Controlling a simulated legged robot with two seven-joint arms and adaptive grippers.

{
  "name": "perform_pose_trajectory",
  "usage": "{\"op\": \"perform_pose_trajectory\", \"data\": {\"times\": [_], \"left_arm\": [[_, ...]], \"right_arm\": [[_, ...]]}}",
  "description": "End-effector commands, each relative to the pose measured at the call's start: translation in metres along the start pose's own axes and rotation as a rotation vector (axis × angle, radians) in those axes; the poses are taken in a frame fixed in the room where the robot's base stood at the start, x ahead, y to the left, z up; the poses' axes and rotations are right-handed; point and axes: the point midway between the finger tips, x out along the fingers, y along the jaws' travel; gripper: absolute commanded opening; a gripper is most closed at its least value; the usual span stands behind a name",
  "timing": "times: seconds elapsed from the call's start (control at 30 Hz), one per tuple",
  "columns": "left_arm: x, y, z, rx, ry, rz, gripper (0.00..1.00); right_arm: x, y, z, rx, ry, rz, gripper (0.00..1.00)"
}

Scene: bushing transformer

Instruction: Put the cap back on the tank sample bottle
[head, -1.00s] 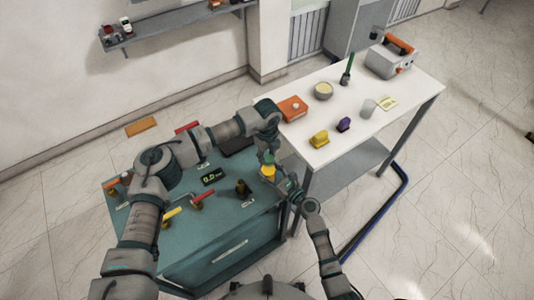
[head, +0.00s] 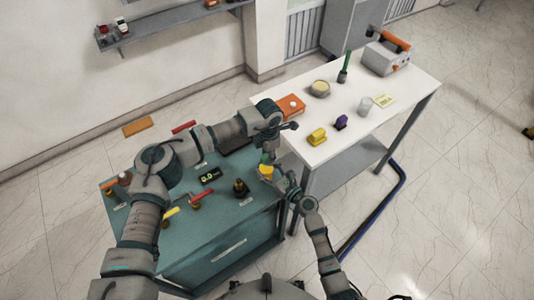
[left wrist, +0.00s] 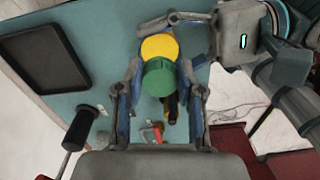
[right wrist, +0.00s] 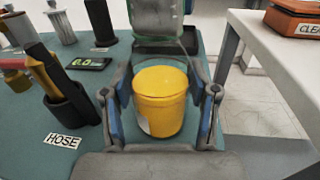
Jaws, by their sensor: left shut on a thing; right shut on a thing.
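The tank sample bottle is a yellow cylinder (head: 266,171), low over the teal cabinet's right end. It fills the right wrist view (right wrist: 160,100) between the pads of my right gripper (head: 277,174), which is shut on it. A green cap (left wrist: 158,78) sits between the fingers of my left gripper (left wrist: 160,88), which is shut on it. In the left wrist view the cap overlaps the near part of the yellow bottle (left wrist: 158,46). In the head view the green cap (head: 266,158) shows just above the bottle. I cannot tell whether cap and bottle touch.
The teal cabinet (head: 215,235) carries red- and yellow-handled valves, a display (head: 210,175), a black holder marked HOSE (right wrist: 72,103) and a dark tray (left wrist: 43,58). The white table (head: 400,105) at right holds an orange box (head: 290,106), a bowl (head: 320,89) and several small items.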

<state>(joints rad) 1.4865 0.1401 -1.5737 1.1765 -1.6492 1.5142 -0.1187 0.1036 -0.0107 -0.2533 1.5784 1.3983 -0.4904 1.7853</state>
Motion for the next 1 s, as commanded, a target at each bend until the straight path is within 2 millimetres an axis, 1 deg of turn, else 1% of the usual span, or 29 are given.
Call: {"op": "perform_pose_trajectory", "data": {"times": [0.1,0.8,0.9,1.0], "left_arm": [[-0.001,0.000,-0.001,0.320,0.000,0.003,0.27],[0.000,-0.004,-0.013,2.272,0.006,-0.011,0.27],[0.000,-0.004,-0.014,2.484,0.007,-0.014,0.27],[0.000,-0.003,-0.014,2.622,0.007,-0.015,0.27]], "right_arm": [[-0.001,0.000,-0.001,0.000,0.002,0.000,0.00],[-0.001,0.002,-0.002,0.000,0.003,0.004,0.00],[0.000,0.002,-0.002,0.000,0.003,0.003,0.00],[0.000,0.001,-0.002,0.000,0.003,0.003,0.00]]}}
